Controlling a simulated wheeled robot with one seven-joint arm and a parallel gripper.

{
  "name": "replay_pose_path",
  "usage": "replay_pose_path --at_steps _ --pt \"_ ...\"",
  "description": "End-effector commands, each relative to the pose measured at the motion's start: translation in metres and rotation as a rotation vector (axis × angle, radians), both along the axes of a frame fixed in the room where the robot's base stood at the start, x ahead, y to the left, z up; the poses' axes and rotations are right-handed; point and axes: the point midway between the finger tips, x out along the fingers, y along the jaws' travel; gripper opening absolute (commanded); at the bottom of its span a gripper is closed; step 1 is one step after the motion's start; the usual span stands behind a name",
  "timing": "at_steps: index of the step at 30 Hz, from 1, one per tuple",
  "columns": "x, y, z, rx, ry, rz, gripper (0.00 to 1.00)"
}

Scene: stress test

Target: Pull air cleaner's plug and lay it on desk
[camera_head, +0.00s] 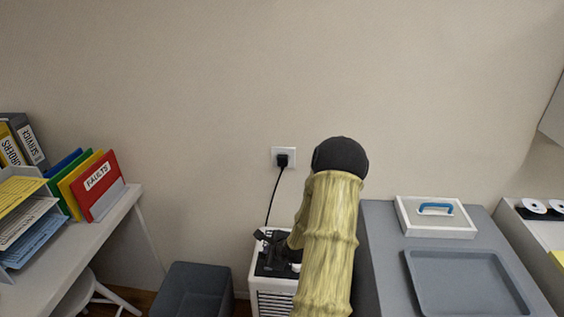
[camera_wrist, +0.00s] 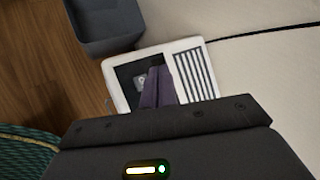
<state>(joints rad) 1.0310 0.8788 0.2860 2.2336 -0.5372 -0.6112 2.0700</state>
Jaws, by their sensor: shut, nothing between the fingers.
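The black plug (camera_head: 282,160) sits in a white wall socket (camera_head: 291,151). Its black cord hangs down the wall to the air cleaner (camera_head: 271,302), a white box with a dark top panel and a slatted front. The air cleaner also shows in the wrist view (camera_wrist: 190,62), below my gripper. My gripper (camera_head: 262,240) is shut and empty, over the air cleaner's top and well below the plug. Its dark fingers (camera_wrist: 157,84) show together in the wrist view. The grey desk (camera_head: 385,262) stands to the right; my arm hides its near left part. The plug is not in the wrist view.
On the grey desk lie a grey tray (camera_head: 412,285) and a white box with a blue handle (camera_head: 437,232). A dark grey bin (camera_head: 190,290) stands left of the air cleaner. A white desk (camera_head: 95,240) with folders is at far left. The wall around the socket is clear.

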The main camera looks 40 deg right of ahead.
Motion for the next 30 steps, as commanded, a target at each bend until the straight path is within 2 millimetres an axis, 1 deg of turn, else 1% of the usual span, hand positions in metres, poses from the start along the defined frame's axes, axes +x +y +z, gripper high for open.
replay_pose_path --at_steps 5,10,14,17,21,23,27,30 --pt "0.007 0.031 0.021 -0.173 0.103 0.218 0.0" --pt "0.007 0.078 0.051 -0.413 0.243 0.55 0.0" --pt "0.0 0.115 0.076 -0.582 0.332 0.815 0.0" --pt "-0.01 0.144 0.095 -0.698 0.385 1.02 0.0" --pt "-0.03 0.184 0.121 -0.841 0.434 1.312 0.0" --pt "-0.04 0.201 0.132 -0.897 0.444 1.438 0.0" --pt "-0.069 0.24 0.154 -1.012 0.44 1.737 0.0" --pt "-0.09 0.263 0.166 -1.073 0.414 1.927 0.0"
